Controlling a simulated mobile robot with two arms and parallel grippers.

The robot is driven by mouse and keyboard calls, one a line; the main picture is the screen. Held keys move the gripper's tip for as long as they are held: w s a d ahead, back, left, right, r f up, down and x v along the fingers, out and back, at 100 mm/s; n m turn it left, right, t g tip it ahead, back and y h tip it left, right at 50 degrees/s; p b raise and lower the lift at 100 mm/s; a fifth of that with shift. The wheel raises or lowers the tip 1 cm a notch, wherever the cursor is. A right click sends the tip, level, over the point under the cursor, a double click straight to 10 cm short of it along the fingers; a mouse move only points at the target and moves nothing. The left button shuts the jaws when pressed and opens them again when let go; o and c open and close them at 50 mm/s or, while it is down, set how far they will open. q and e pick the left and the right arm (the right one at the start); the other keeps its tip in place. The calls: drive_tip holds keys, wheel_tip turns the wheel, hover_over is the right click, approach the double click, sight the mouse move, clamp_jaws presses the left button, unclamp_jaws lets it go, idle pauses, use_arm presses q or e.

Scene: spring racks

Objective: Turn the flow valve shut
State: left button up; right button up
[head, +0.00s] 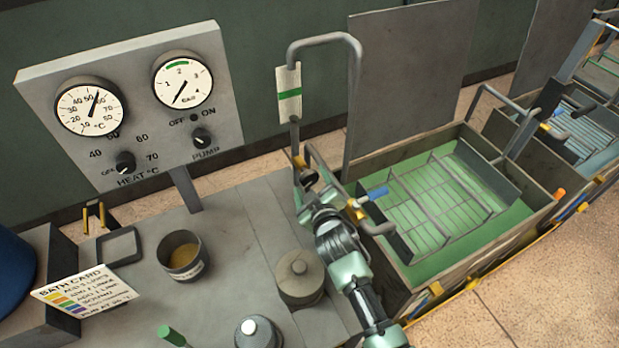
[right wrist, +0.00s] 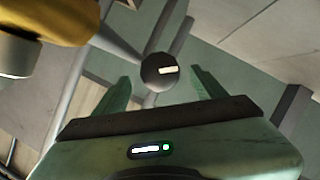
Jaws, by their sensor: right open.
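The flow valve looks to be the dark round knob (head: 308,178) on the grey pipework, left of the green bath in the head view. It is small there and partly crowded by pipes and my gripper. In the right wrist view the knob (right wrist: 157,73) faces me, with a short white mark lying nearly level right of its centre. My right gripper (head: 314,197) is at the pipework, close to the knob. Its two green fingers (right wrist: 160,90) stand apart on either side of the knob, with gaps showing, and hold nothing. My left gripper is out of view.
A grey panel (head: 130,65) carries two dials and knobs. The bench bears a brown pot (head: 181,255), a lidded pot (head: 299,276) and a colour card (head: 85,295). A green bath (head: 540,198) holds a wire rack. A yellow part (right wrist: 50,20) sits close at upper left.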

drive_tip(key=shift+w+a+f, duration=0.15)
drive_tip(key=shift+w, duration=0.4)
drive_tip(key=shift+w+f, duration=0.15)
drive_tip(key=shift+w, duration=0.3)
drive_tip(key=c, duration=1.3)
drive_tip(key=p, duration=0.1)
drive_tip(key=m+y+p, duration=0.1)
drive_tip(key=p, duration=0.1)
drive_tip(key=shift+r+m+g, duration=0.3)
drive_tip(key=shift+g, duration=0.1)
drive_tip(key=shift+c, duration=0.2)
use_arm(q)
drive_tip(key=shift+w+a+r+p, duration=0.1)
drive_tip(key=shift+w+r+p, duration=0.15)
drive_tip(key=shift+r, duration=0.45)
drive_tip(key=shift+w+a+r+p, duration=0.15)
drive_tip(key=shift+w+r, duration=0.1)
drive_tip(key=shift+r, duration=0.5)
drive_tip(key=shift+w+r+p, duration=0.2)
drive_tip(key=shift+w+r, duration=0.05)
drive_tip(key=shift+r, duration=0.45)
use_arm(e)
drive_tip(key=shift+f+m+y, duration=0.25)
drive_tip(key=shift+m+y, duration=0.15)
drive_tip(key=shift+m, duration=0.2)
drive_tip(key=o, duration=1.3)
